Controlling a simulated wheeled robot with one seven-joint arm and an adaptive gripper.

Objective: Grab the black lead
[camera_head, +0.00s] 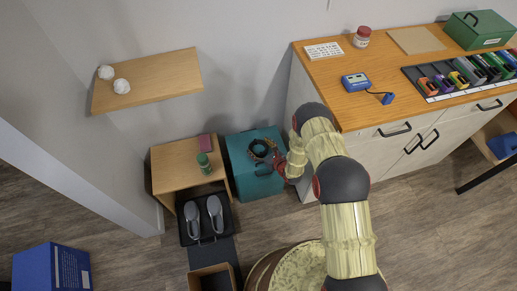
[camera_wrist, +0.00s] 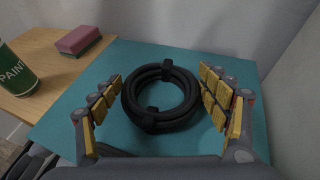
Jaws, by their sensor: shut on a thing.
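The black lead is a coil (camera_wrist: 160,66) bound with black ties, in the middle of the wrist view. It is over the teal top of a box (camera_wrist: 215,55); I cannot tell whether it rests on it or is just above. In the head view the coil (camera_head: 259,149) is small and dark, at the teal box (camera_head: 245,180). In the head view my gripper (camera_head: 272,163) is partly hidden by my own arm.
Left of the teal box, a small wooden table (camera_head: 173,160) holds a green paint can (camera_head: 204,163) and a pink sponge (camera_head: 205,142). Grey shoes (camera_head: 215,213) are in front of it. A white cabinet with a wooden top (camera_head: 318,75) stands close on the right; a wall is behind.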

